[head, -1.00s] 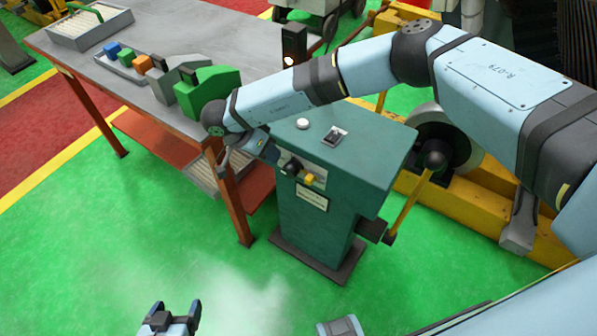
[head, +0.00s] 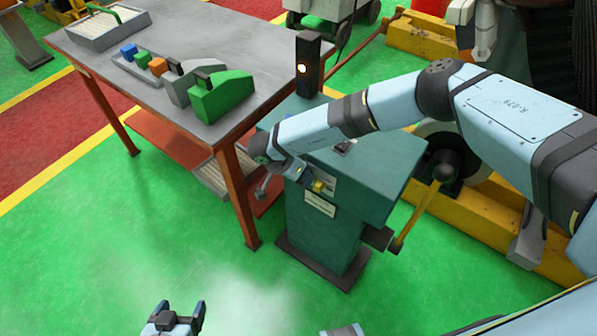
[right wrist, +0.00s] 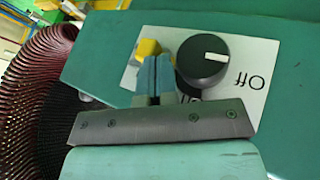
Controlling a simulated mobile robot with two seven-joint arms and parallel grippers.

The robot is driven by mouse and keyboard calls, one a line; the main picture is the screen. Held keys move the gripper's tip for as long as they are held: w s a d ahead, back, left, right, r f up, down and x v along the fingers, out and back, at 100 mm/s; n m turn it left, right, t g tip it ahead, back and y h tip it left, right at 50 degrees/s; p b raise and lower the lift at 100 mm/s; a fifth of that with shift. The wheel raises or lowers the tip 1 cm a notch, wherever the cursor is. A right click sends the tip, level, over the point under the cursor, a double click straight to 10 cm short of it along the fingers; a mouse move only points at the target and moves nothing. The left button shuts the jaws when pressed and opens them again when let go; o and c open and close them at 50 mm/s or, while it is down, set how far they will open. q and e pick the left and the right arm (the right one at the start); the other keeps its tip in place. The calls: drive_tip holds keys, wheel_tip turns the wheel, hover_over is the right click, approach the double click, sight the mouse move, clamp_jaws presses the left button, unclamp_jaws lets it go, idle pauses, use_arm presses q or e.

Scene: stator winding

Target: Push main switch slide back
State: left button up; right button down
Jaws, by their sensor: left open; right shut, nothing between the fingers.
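The green control cabinet (head: 370,187) stands in the middle of the head view. Its front panel (right wrist: 262,60) carries a black round knob (right wrist: 202,59) with a white mark, "Off" and partly hidden lettering. Beside the knob is a yellow switch piece (right wrist: 148,48), which also shows in the head view (head: 320,186). I cannot tell which is the slide. My right gripper (right wrist: 157,66) is shut and empty, its tips between the yellow piece and the knob; contact is unclear. In the head view it is at the panel (head: 302,178). My left gripper (head: 180,310) is open, low over the floor.
A grey workbench (head: 190,45) with coloured blocks and green and grey parts stands left of the cabinet. A dark post with a lit lamp (head: 303,69) rises behind it. A yellow lever (head: 418,212) is at the cabinet's right side. The green floor in front is clear.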

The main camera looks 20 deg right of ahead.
drive_tip(key=shift+d, duration=0.1)
drive_tip(key=shift+s+d+p, duration=0.3)
drive_tip(key=shift+s+d, duration=0.35)
drive_tip(key=shift+s, duration=0.25)
drive_tip(key=shift+a, duration=0.1)
drive_tip(key=p+v, duration=0.2)
drive_tip(key=v, duration=0.8)
drive_tip(key=shift+p, duration=0.3)
drive_tip(key=shift+f, duration=0.1)
